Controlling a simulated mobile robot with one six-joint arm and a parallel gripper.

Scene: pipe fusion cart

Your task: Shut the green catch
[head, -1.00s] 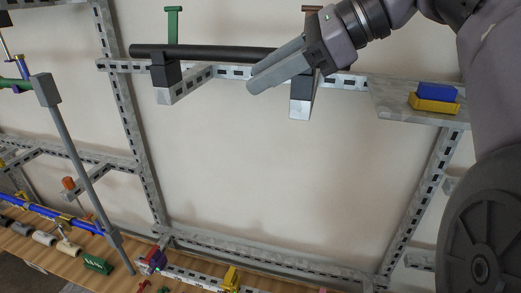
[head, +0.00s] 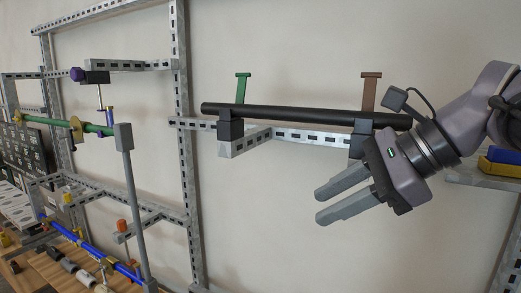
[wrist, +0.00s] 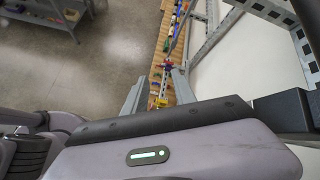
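The green catch (head: 242,88) stands upright, raised above the left black clamp block (head: 231,130), behind the black pipe (head: 300,115). A similar brown catch (head: 370,92) stands upright at the right clamp block (head: 362,126). My gripper (head: 320,207) is below the pipe and to the right of the green catch, well apart from it. Its two grey fingers point left with a gap between them, and nothing is held. In the wrist view the fingers (wrist: 156,85) are also spread and empty. The green catch does not show there.
A slotted metal frame (head: 186,160) carries the clamps. A grey upright post (head: 134,200) and a green pipe (head: 95,129) stand to the left. A shelf at right holds a blue and yellow block (head: 503,160).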

